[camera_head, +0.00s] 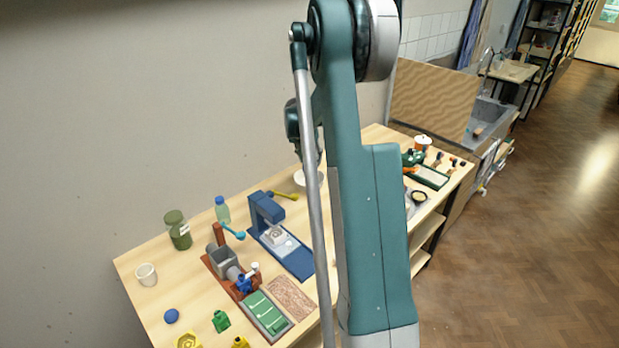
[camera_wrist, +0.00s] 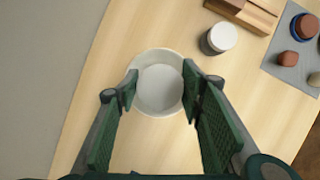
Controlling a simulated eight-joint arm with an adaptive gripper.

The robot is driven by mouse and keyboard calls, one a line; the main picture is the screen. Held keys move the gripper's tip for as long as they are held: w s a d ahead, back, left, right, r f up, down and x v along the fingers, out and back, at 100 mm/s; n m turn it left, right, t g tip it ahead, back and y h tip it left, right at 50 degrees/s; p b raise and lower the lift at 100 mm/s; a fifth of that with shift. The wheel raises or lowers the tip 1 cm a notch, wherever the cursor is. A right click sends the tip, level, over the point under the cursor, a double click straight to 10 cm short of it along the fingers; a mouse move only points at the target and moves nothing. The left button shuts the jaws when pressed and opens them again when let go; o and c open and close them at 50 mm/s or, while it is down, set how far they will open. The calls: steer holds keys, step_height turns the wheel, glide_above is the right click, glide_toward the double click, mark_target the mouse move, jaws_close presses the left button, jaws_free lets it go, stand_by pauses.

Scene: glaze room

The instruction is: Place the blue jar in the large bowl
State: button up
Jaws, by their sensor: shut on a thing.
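In the wrist view my gripper (camera_wrist: 161,84) has its two green fingers wide apart, with a pale round thing (camera_wrist: 162,89) between the tips. A cream bowl rim (camera_wrist: 160,52) rings this pale disc. I cannot tell whether the disc is the bowl's floor or a separate thing inside it. In the head view a white dish (camera_head: 300,178) shows partly behind my arm, and my gripper is hidden. I cannot make out a clearly blue jar between the fingers. A small round blue thing (camera_head: 172,315) lies at the table's near left.
In the wrist view a white-topped dark jar (camera_wrist: 222,38), a wooden block (camera_wrist: 243,14) and a grey mat (camera_wrist: 292,62) with small round pieces lie beyond the bowl. In the head view a blue press (camera_head: 268,212), a green jar (camera_head: 179,232) and a white cup (camera_head: 147,274) stand along the table.

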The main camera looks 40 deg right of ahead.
mark_target(307, 166)
steer(key=shift+f, duration=2.65)
steer(key=shift+f, duration=1.8)
steer(key=shift+f, duration=0.2)
steer(key=o, duration=0.7)
steer(key=shift+o, duration=0.3)
steer(key=shift+r, duration=0.15)
steer(key=shift+v, duration=6)
steer(key=shift+s, duration=0.1)
